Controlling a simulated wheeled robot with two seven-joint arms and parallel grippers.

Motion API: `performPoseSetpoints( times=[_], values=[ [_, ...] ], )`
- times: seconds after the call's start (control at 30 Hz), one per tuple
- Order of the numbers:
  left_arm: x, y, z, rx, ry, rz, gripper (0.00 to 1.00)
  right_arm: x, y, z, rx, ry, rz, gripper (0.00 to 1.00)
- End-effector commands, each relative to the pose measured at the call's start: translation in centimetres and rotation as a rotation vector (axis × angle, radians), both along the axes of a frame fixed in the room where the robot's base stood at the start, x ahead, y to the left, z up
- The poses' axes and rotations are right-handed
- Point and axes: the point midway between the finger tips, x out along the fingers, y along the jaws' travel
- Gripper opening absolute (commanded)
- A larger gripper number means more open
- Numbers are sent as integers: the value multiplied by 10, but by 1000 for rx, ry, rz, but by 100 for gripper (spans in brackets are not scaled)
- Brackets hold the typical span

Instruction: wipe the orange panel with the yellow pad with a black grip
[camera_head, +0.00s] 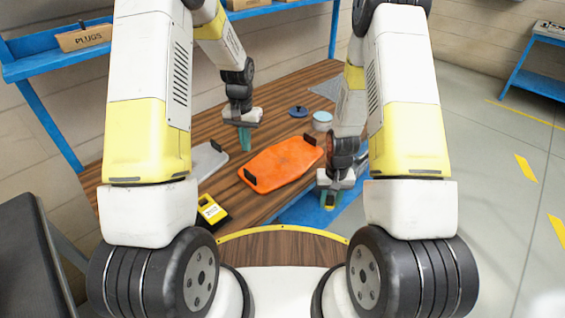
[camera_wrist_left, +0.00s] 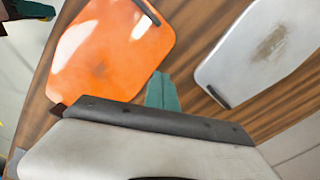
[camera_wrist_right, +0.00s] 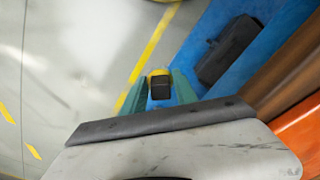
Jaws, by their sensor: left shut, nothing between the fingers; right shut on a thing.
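The orange panel (camera_head: 285,160) lies on the wooden table, with a black clip at each end. In the left wrist view the orange panel (camera_wrist_left: 108,42) shows a faint dark smudge. My left gripper (camera_head: 244,140) is above the table, left of the panel's far end; its green fingers (camera_wrist_left: 162,90) are shut and empty. My right gripper (camera_head: 329,203) is right of the panel, beyond the table edge. In the right wrist view its fingers are shut on the yellow pad with a black grip (camera_wrist_right: 160,86). The pad's underside is hidden.
A grey panel (camera_wrist_left: 262,42) with a brown smudge lies on the table. A yellow device (camera_head: 212,212), a blue disc (camera_head: 298,111) and a light-blue round tin (camera_head: 322,117) are nearby. A blue surface (camera_wrist_right: 195,48) bearing a black object (camera_wrist_right: 228,48) is beside the table.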

Motion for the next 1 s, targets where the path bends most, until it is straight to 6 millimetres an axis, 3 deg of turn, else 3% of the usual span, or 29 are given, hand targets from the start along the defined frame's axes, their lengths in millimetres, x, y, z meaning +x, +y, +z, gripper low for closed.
performPoseSetpoints(
  times=[1.0],
  values=[
    [0, 0, -10, 1, 2, 0, 0, 0, 0, 0, 0, 0, 0, 0]
  ],
)
